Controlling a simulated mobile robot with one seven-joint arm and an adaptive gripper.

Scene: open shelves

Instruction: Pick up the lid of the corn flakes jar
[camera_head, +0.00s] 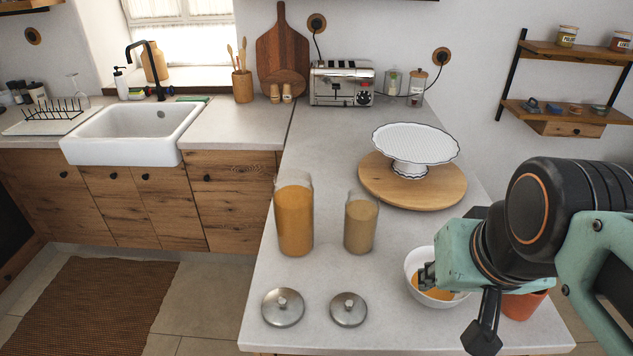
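A tall clear jar (295,218) with orange-yellow contents, likely the corn flakes, stands open on the counter. A shorter clear jar (360,223) with tan contents stands open to its right. Two round metal lids with knobs lie flat in front of them: a larger lid (283,308) before the tall jar and a smaller lid (348,310) before the short jar. My gripper (430,277) is at the right, over the white bowl (413,264) and apart from both lids. The arm hides much of it, so its opening is unclear.
The bowl holds orange-yellow food. A terracotta-coloured container (523,305) stands behind my arm. A white cake stand (415,145) sits on a round wooden board (375,185) farther back. A toaster (341,83) is at the wall. The counter around the lids is clear; its front edge is close.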

